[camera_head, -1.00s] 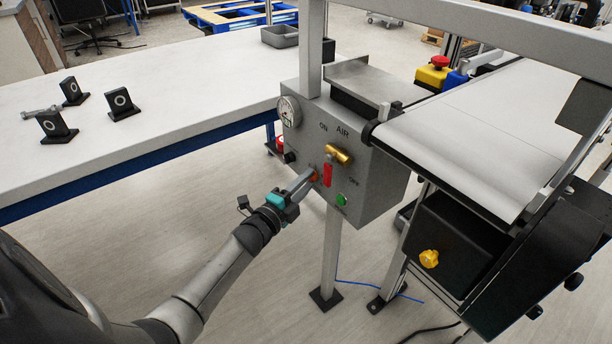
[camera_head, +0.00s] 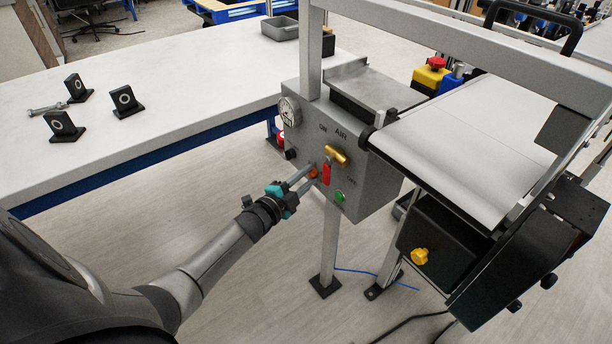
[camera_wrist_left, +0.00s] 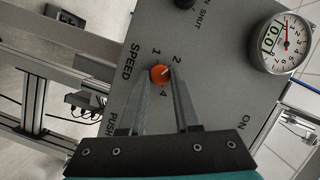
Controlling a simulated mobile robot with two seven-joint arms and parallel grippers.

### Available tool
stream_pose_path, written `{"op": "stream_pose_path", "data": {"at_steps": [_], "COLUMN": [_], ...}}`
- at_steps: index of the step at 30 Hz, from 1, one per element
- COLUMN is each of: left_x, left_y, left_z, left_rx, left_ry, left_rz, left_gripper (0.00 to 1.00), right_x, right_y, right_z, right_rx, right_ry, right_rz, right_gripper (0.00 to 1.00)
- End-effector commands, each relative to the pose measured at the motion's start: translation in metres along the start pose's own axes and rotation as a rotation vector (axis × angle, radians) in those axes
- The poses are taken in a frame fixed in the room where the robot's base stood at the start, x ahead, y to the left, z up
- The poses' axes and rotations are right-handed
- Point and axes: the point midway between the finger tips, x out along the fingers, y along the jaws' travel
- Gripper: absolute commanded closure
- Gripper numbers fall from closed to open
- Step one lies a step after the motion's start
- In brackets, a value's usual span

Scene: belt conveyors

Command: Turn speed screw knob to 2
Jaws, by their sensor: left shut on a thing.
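The orange speed knob (camera_head: 314,172) is on the front of the grey control box (camera_head: 375,190). In the left wrist view the knob (camera_wrist_left: 160,75) sits beside the SPEED label, among the numbers 1, 2 and 4. Its white mark points up and right, toward the 2. My left gripper (camera_head: 309,174) reaches the panel from the left. In the left wrist view its fingertips (camera_wrist_left: 160,76) lie on either side of the knob, shut on it. The fingers hide part of the panel. My right gripper is not in view.
A gauge (camera_head: 289,111) is above left. The conveyor belt (camera_head: 470,140) is at right, a white table (camera_head: 170,90) at left.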

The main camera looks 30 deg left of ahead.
Motion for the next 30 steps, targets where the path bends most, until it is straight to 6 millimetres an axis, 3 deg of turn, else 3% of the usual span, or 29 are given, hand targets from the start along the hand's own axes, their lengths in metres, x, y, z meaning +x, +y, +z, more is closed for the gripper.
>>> {"op": "stream_pose_path", "data": {"at_steps": [14, 15, 23, 30], "left_x": [-0.0001, -0.0001, 0.0, 0.0], "left_y": [0.0006, 0.0006, 0.0004, 0.0001], "left_z": [-0.0002, -0.0002, -0.0002, -0.0001], "left_rx": [-0.009, -0.009, -0.008, -0.008], "left_ry": [0.0, 0.0, 0.0, 0.0], "left_rz": [0.004, 0.004, 0.003, 0.003], "left_gripper": [1.0, 0.67, 0.39, 0.39], "right_x": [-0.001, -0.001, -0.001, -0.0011], "right_y": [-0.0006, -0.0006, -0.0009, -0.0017], "right_z": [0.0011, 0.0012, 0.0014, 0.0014], "right_rx": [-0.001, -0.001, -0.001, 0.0], "right_ry": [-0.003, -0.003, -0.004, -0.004], "right_rz": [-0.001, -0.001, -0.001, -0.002], "right_gripper": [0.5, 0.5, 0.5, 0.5]}}
